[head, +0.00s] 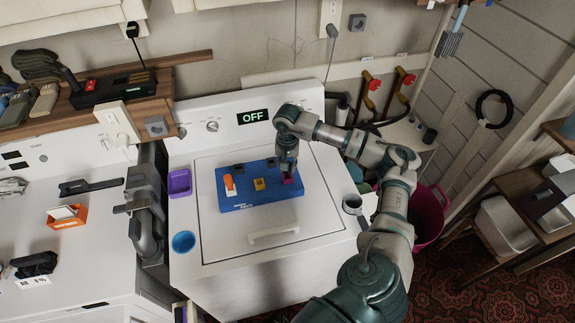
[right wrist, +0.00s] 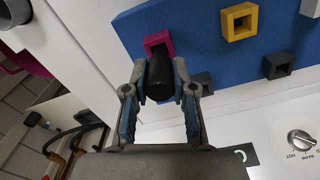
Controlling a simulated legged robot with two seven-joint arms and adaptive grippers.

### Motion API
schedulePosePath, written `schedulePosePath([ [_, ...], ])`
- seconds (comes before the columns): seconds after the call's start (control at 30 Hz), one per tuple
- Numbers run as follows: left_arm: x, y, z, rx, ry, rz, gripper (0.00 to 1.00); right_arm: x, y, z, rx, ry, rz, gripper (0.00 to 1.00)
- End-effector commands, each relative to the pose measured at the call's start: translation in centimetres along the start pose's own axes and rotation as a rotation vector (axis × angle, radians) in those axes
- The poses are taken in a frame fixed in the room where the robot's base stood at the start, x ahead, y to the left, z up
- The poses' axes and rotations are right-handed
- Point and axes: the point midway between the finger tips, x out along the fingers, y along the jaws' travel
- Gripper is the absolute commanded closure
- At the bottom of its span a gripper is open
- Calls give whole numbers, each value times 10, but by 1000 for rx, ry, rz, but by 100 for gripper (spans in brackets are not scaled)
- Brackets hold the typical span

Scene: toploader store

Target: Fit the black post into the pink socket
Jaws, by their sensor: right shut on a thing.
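My right gripper (head: 288,171) is over the right end of a blue board (head: 240,201) on the white machine's lid. In the right wrist view the fingers of my right gripper (right wrist: 162,82) are shut on a black post (right wrist: 160,78). The pink socket (right wrist: 157,40) is a square frame on the board, just beyond the post. The post's far end overlaps the socket's near edge in that view; I cannot tell whether it enters the opening. In the head view the gripper mostly hides the pink socket (head: 292,180). My left gripper is not in view.
The board also carries a yellow socket (head: 259,184), dark grey sockets (right wrist: 277,65) and an orange holder with a white piece (head: 229,184). A purple tray (head: 180,184) and a blue cup (head: 184,242) stand left of the board. A lid handle (head: 273,233) lies in front.

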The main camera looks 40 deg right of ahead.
Motion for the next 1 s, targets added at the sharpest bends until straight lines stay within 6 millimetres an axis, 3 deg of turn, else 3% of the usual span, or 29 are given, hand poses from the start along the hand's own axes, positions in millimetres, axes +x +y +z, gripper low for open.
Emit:
schedulePosePath([
  [0.27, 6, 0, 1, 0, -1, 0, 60, 8, 0, 0, 0, 0, 0, 100],
  [0.3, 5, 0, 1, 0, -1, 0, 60, 7, 0, 0, 0, 0, -1, 67],
  [0.4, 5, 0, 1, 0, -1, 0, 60, 6, 0, 0, 0, 0, -1, 45],
  [0.77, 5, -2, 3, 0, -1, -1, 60, 2, 0, 0, 0, 0, -1, 45],
  [1.0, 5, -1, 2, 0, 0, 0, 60, -43, -1, -1, 0, 3, -4, 45],
])
